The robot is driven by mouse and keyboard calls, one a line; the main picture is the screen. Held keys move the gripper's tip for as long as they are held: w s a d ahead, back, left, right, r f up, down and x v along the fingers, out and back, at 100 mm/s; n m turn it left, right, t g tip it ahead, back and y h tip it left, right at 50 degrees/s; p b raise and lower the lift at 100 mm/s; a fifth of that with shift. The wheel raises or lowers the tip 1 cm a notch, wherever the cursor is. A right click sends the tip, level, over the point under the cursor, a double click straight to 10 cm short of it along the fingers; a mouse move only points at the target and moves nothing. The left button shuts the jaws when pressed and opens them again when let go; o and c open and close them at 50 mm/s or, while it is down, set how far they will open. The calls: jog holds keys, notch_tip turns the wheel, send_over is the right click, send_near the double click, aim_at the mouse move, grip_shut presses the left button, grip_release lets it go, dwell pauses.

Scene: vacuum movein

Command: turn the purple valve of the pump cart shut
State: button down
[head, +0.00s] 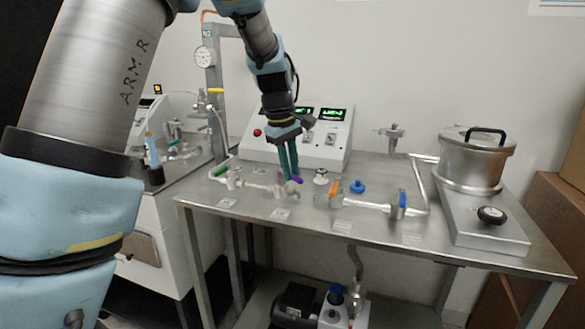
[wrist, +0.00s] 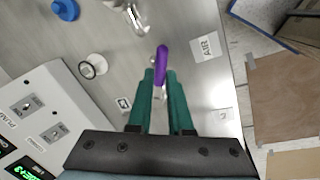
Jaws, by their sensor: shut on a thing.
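The purple valve handle (wrist: 162,64) shows in the wrist view between the tips of my gripper (wrist: 162,74), standing out past the green fingers. In the head view the purple handle (head: 297,180) shows as a small patch at the fingertips, on a metal valve body (head: 291,190) on the cart's steel top (head: 375,175). My gripper (head: 290,178) reaches down to it from above and is shut on it. The fingers hide part of the handle, and its exact angle to the pipe is hard to tell in the head view.
A green-handled valve (head: 222,170) is to the left. An orange handle (head: 336,187), a blue knob (head: 357,186) and a blue handle (head: 403,197) are to the right. A control box (head: 325,140) stands behind my gripper. A lidded metal pot (head: 474,160) stands far right.

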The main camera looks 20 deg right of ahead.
jog(key=m, duration=0.1)
jog(key=a+m, duration=0.1)
jog(key=m, duration=0.1)
jog(key=shift+a+m+g, duration=0.3)
jog(key=m, duration=0.1)
jog(key=a+m, duration=0.1)
jog(key=shift+w+m+g+p, duration=0.2)
jog(key=shift+m+g+p, duration=0.1)
jog(key=shift+m+p, duration=0.1)
jog(key=m, duration=0.1)
jog(key=a+m+p, duration=0.1)
jog(key=m, duration=0.1)
jog(key=w+m, duration=0.1)
jog(key=m, duration=0.1)
jog(key=shift+w+a+g+y, duration=0.1)
jog(key=shift+a+g+y, duration=0.2)
jog(key=shift+a+g, duration=0.1)
jog(key=shift+m, duration=0.4)
jog(key=c, duration=0.8)
grip_release()
jog(key=shift+c, duration=0.2)
notch_tip(320, 180, up, 11)
jog(key=w+a, duration=0.1)
jog(key=shift+w+a+f+b, duration=0.2)
jog(key=shift+w+a+b, duration=0.05)
jog(key=shift+b, duration=0.2)
